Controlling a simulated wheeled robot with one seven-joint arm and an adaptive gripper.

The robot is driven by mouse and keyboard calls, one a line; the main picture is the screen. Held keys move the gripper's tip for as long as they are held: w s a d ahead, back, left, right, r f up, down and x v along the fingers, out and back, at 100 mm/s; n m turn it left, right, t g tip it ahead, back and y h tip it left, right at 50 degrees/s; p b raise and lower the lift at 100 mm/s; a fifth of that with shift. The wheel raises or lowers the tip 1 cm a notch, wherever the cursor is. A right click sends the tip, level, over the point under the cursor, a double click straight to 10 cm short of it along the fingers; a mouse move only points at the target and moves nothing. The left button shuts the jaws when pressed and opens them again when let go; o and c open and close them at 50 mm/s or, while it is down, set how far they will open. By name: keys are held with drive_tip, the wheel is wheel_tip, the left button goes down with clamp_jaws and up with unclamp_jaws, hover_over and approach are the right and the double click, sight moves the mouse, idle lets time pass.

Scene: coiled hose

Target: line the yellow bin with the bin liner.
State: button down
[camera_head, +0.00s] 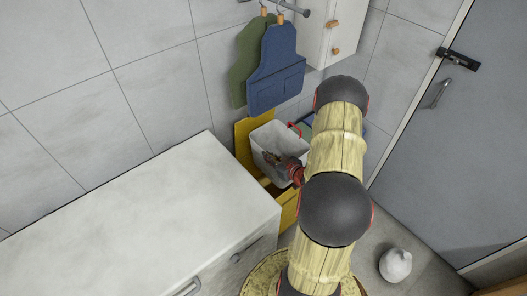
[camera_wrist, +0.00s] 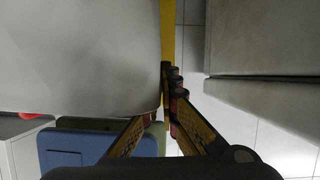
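The yellow bin (camera_head: 243,143) stands beyond the end of the white counter. Its back panel and a lower front part (camera_head: 289,212) show, with a dark inside between them. The bin liner (camera_head: 265,136) is a pale grey-white open box, tilted at the bin's top. How deep it sits is hidden by my arm. My gripper (camera_head: 270,158) is at the liner's near side, its fingers close together on the liner's edge. In the wrist view the liner (camera_wrist: 80,55) fills the upper left and partly covers one finger of my gripper (camera_wrist: 167,100). A yellow bin strip (camera_wrist: 168,30) shows beside it.
The white counter (camera_head: 130,215) stands to the left of the bin. Green (camera_head: 243,62) and blue (camera_head: 276,70) aprons hang on the wall above it. A grey door (camera_head: 455,150) is at right, with a pale rounded object (camera_head: 395,265) on the floor.

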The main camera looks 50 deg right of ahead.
sight(264, 163)
drive_tip(key=shift+w+f+b, duration=0.35)
drive_tip(key=shift+f+b, duration=0.15)
drive_tip(key=shift+f, duration=0.2)
drive_tip(key=f+b, duration=0.1)
drive_tip(key=f, duration=0.1)
drive_tip(key=w+f+b, duration=0.1)
drive_tip(key=f+b, duration=0.1)
drive_tip(key=w+f+b, duration=0.1)
drive_tip(key=f, duration=0.1)
drive_tip(key=shift+w+d+b, duration=0.1)
drive_tip(key=shift+d+b, duration=0.05)
drive_tip(key=shift+b, duration=0.15)
wheel_tip(264, 163, down, 15)
drive_tip(key=b, duration=0.8)
drive_tip(key=shift+f, duration=0.2)
drive_tip(key=c, duration=2)
unclamp_jaws()
drive_tip(key=o, duration=0.4)
drive_tip(key=shift+c, duration=0.2)
drive_tip(key=shift+o, duration=1.2)
